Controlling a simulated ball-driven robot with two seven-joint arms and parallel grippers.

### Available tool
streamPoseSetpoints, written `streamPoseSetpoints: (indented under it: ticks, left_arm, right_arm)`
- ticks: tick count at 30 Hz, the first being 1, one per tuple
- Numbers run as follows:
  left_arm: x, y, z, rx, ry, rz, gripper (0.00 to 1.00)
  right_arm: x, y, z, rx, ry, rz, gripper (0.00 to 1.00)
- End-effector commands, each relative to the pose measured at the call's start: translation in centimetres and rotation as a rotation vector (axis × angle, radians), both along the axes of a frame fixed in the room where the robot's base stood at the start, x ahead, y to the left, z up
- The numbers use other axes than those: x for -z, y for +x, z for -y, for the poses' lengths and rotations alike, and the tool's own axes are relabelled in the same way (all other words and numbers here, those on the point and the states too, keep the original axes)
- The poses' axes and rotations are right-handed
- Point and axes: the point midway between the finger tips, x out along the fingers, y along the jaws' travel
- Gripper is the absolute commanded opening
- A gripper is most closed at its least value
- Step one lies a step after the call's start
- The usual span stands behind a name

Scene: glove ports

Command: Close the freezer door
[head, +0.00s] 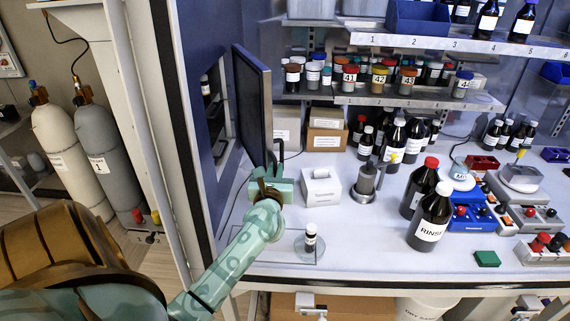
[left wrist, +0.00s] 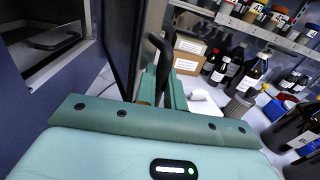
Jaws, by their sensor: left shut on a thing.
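The freezer door (head: 250,105) is a dark, upright panel standing open, swung out from the blue wall at the left. It also shows edge-on in the left wrist view (left wrist: 124,45). My left gripper (head: 268,180) is at the door's lower front edge. Its fingers are shut on the black door handle (left wrist: 158,62), which rises between them in the left wrist view. The freezer opening (head: 206,90) shows in the blue wall, with a small white-labelled bottle inside. My right gripper is not in view.
A white box (head: 320,187) and a small labelled vial (head: 310,238) stand right of my left arm. Brown bottles (head: 432,218) stand farther right, and numbered shelves (head: 420,97) hold jars behind. Gas cylinders (head: 62,150) stand outside at the left.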

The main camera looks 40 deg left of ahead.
Motion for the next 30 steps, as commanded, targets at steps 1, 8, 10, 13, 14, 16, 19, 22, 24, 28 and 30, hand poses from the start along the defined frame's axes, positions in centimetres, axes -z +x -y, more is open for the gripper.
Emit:
streamPoseSetpoints:
  ticks: [1,8,10,13,14,16,19,22,24,28,30]
  left_arm:
    - [-0.2,-0.8,-0.5,-0.001,0.0,0.0,0.0]
    - [-0.2,-3.5,-2.3,-0.003,-0.001,0.001,0.0]
    - [-0.1,-4.1,-2.8,-0.004,-0.003,0.002,0.0]
    - [-0.1,-4.6,-3.2,-0.004,-0.003,0.002,0.0]
    - [-0.1,-4.7,-3.3,-0.004,-0.003,0.002,0.0]
    - [-0.1,-4.9,-3.4,-0.004,-0.003,0.002,0.0]
    - [-0.1,-5.1,-3.5,-0.004,-0.003,0.003,0.0]
    - [-0.1,-5.1,-3.6,-0.004,-0.003,0.003,0.0]
    - [-0.1,-5.1,-3.6,-0.004,-0.003,0.003,0.0]
    - [-0.1,-5.1,-3.6,-0.004,-0.003,0.003,0.0]
    - [-0.1,-5.1,-3.6,-0.005,-0.003,0.003,0.15]
  right_arm:
    - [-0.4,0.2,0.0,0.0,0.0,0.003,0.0]
    - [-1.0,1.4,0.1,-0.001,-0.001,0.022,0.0]
    - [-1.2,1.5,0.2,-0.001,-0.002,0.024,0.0]
    - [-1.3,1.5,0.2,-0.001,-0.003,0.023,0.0]
    - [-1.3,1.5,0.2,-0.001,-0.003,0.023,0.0]
    - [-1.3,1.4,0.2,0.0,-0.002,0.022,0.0]
    - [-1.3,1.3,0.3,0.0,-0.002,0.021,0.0]
    - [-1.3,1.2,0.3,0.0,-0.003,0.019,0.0]
    - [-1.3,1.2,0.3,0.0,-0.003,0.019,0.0]
    - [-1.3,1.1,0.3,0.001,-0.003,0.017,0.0]
    - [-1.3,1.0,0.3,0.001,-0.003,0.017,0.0]
